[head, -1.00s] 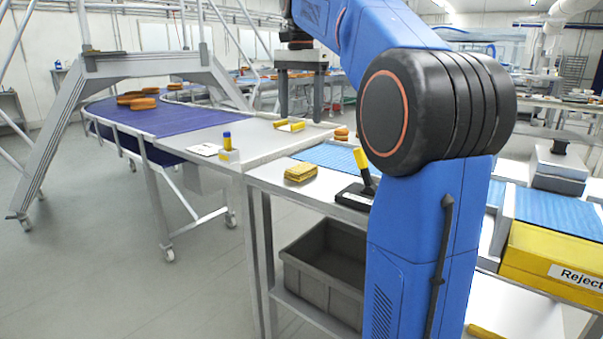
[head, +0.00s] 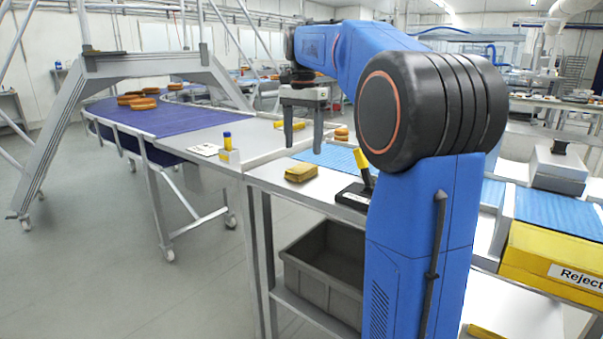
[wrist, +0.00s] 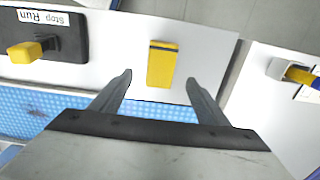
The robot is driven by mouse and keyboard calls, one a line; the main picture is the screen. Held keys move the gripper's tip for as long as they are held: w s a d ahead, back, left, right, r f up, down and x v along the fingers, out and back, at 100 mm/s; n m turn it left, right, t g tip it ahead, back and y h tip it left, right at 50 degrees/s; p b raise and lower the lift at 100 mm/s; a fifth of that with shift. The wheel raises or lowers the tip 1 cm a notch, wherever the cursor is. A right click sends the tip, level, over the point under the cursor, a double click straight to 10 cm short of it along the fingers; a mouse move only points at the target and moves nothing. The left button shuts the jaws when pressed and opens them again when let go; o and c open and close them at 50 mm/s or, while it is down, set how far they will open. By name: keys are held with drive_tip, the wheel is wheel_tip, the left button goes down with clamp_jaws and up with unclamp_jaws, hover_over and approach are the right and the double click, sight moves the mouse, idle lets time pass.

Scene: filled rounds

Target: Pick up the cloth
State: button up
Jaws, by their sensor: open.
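The cloth (head: 301,174) is a small folded yellow pad. It lies flat on the steel worktop near its left edge, in front of the blue mat. My gripper (head: 304,143) hangs fingers down above and behind the cloth in the head view, empty and open. In the wrist view the cloth (wrist: 162,65) is a yellow rectangle with a dark stripe near its far end. It lies beyond and between the two spread fingertips (wrist: 159,79), with bare worktop on both sides. The fingers appear apart from the cloth.
A black Stop/Run box with a yellow lever (head: 362,165) stands right of the cloth. A holder with a blue-and-yellow item (head: 228,150) is to the left. The blue mat (head: 335,155) lies behind. A grey crate (head: 325,265) sits below. Worktop around the cloth is clear.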

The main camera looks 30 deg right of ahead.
sight(302, 167)
drive_tip(key=shift+a+f, duration=0.15)
drive_tip(key=shift+f, duration=3.05)
drive_tip(key=c, duration=1.1)
